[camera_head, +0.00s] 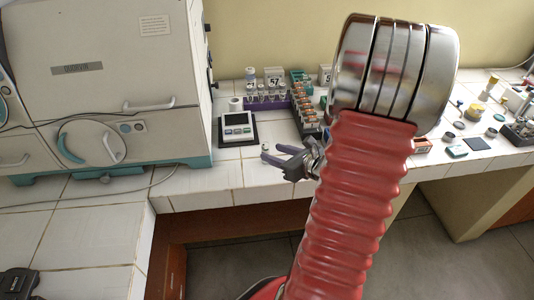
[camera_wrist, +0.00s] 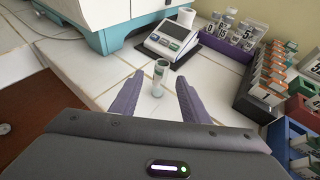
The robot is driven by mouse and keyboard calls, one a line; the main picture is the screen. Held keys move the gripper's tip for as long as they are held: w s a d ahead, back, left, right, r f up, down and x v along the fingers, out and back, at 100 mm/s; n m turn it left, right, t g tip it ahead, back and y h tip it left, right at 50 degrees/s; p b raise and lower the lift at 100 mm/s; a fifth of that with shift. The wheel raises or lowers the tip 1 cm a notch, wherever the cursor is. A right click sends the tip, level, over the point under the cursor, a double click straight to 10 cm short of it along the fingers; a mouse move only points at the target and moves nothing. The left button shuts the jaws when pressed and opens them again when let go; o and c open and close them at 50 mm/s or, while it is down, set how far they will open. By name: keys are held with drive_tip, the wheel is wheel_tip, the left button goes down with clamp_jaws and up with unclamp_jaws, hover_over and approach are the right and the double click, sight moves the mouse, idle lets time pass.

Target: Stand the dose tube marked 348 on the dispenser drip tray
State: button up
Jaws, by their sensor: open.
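A small clear tube with a pale top and greenish-grey body (camera_wrist: 160,76) stands upright on the white tiles in the wrist view. No number can be read on it. A small pale shape by my fingertips in the head view (camera_head: 265,147) seems to be the same tube. My gripper (camera_head: 270,152) is open, its two purple fingers pointing toward the tube. In the wrist view the tube shows in the gap between the fingertips; I cannot tell if it is within their reach. I cannot make out a dispenser drip tray for certain.
A display device on a black base (camera_head: 237,128) stands behind the tube. A purple rack of vials (camera_head: 268,102) and racks with orange-topped blocks (camera_wrist: 268,92) stand to the right. The white and teal incubator (camera_head: 105,90) is at left. Tiles around the tube are clear.

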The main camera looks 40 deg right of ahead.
sight(268, 150)
drive_tip(key=shift+w, duration=0.2)
drive_tip(key=shift+x, duration=2.6)
drive_tip(key=shift+c, duration=0.3)
clamp_jaws()
